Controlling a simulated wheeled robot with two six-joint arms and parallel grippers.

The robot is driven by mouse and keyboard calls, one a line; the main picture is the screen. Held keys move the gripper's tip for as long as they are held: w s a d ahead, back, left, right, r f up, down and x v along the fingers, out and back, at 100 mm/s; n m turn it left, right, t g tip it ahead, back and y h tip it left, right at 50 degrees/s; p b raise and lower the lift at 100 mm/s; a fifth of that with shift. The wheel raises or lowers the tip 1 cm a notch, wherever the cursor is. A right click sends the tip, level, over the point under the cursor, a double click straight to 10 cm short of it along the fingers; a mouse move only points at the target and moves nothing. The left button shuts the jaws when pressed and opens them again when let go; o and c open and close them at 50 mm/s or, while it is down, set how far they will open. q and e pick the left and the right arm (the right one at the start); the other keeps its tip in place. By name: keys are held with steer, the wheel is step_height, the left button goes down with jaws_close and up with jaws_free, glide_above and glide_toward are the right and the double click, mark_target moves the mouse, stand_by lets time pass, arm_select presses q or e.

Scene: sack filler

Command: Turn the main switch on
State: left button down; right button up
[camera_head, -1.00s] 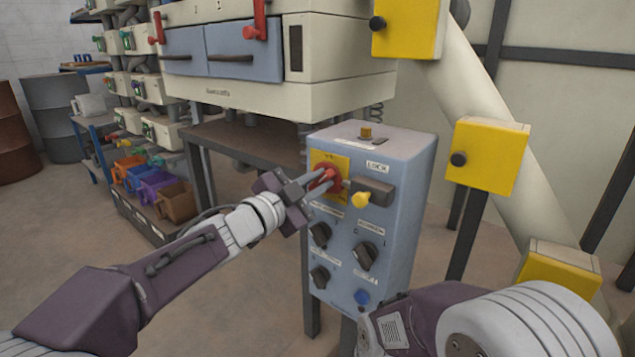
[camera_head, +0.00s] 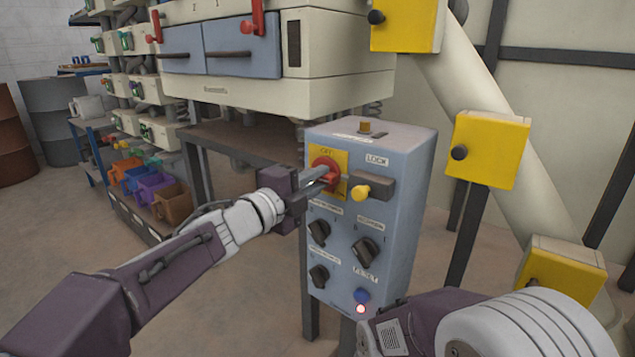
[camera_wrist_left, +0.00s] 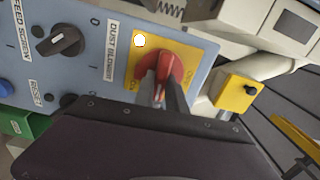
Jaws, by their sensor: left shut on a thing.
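The main switch is a red rotary handle (camera_head: 323,167) on a yellow plate (camera_head: 341,160), at the upper left of the grey-blue control box (camera_head: 392,262). My left gripper (camera_head: 318,178) reaches it from the left, with its fingers shut on the red handle. In the left wrist view, the fingers (camera_wrist_left: 165,95) close around the red handle (camera_wrist_left: 170,66), with the yellow plate (camera_wrist_left: 192,52) behind it. The fingers partly cover the handle. My right arm shows at the bottom right of the head view, but its gripper does not show.
A yellow box (camera_head: 490,150) stands right.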

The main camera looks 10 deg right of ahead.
arm_select(q)
steer(key=shift+f+m, duration=0.1)
steer(key=shift+m, duration=0.3)
steer(key=c, duration=1.4)
jaws_free()
steer(key=shift+o, duration=0.2)
steer(key=p+v, duration=0.2)
steer(key=v, duration=0.7)
